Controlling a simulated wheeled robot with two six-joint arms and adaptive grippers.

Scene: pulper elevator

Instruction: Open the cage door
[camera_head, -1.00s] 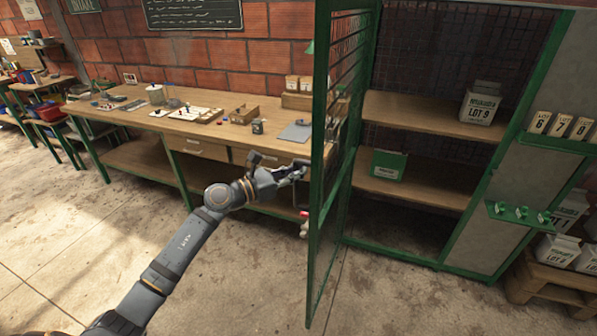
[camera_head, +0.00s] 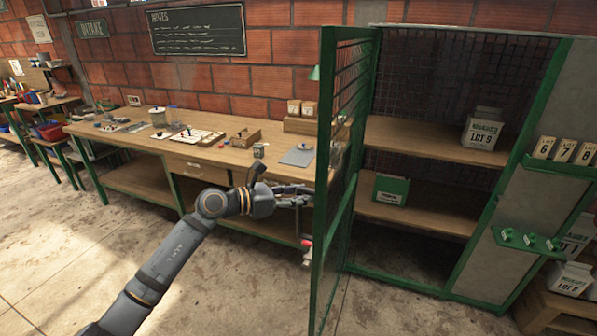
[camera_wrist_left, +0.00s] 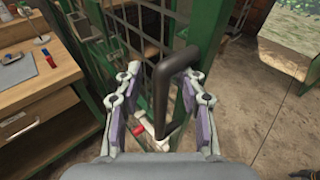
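The cage door (camera_head: 325,210) has a green frame and dark mesh. In the head view it stands swung out, nearly edge-on, with the cage's shelves showing to its right. My left gripper (camera_head: 300,194) is at the door's left side, about mid-height; its fingertips are hard to make out there. In the left wrist view, the open fingers of my left gripper (camera_wrist_left: 160,78) stand on either side of a black bent handle (camera_wrist_left: 165,80), with visible gaps. A red and white piece (camera_head: 307,250) hangs low by the door. My right gripper is not in view.
A long wooden workbench (camera_head: 140,140) with small items runs along the brick wall, left of the door. Inside the cage are a white lot box (camera_head: 482,134) and a green box (camera_head: 391,189) on shelves. The concrete floor (camera_head: 80,240) at left is clear.

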